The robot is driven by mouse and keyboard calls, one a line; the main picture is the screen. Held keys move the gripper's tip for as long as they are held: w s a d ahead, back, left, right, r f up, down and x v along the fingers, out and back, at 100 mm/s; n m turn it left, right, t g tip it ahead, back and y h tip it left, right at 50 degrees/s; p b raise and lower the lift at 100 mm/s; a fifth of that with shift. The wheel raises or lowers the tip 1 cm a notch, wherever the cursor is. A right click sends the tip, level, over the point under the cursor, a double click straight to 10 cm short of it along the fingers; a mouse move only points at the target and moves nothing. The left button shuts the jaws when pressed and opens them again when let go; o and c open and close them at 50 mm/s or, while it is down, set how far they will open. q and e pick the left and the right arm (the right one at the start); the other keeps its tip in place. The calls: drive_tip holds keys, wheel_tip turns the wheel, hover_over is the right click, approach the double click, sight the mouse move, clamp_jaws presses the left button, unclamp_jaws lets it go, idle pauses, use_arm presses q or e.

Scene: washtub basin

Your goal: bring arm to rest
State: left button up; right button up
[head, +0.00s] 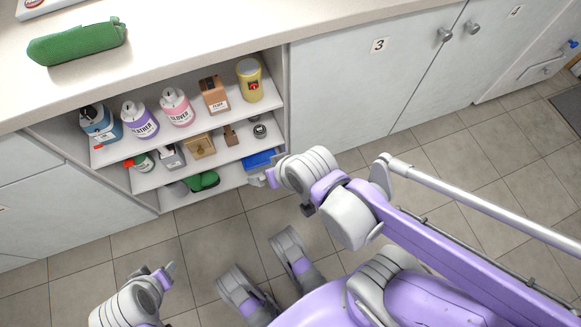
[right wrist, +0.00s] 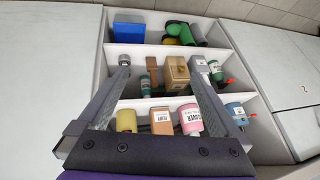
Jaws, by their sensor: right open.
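My right arm reaches in from the right in the head view. Its gripper (head: 262,178) is in front of the right end of the open shelf unit (head: 286,120), near the lower shelves. In the right wrist view the right gripper (right wrist: 158,74) is open, its two fingers wide apart and pointing at the shelves, with nothing held between them. My left gripper (head: 164,277) is low at the bottom left of the head view, above the floor and away from the shelves; its jaws are too small to read.
The shelves hold bottles, a yellow canister (head: 250,82), brown boxes (head: 214,95), a blue box (head: 260,159) and a green item (head: 203,181). A green pouch (head: 77,42) lies on the counter (head: 190,30). Closed cabinet doors (head: 350,90) stand to the right. The tiled floor (head: 100,265) has free room.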

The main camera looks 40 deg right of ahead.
drive_tip(key=s+d, duration=0.1)
drive_tip(key=s+n+g, duration=0.1)
drive_tip(key=s, duration=0.1)
drive_tip(key=s+d+n+h, duration=0.1)
drive_tip(key=shift+s+d+f+g, duration=0.3)
drive_tip(key=shift+d+f, duration=0.05)
use_arm(q)
wheel_tip(320, 180, up, 25)
drive_tip(key=t+p, duration=0.1)
drive_tip(key=p, duration=2.1)
drive_tip(key=shift+w, duration=0.45)
use_arm(e)
wheel_tip(320, 180, up, 25)
drive_tip(key=t, duration=0.1)
drive_tip(key=shift+w, duration=0.45)
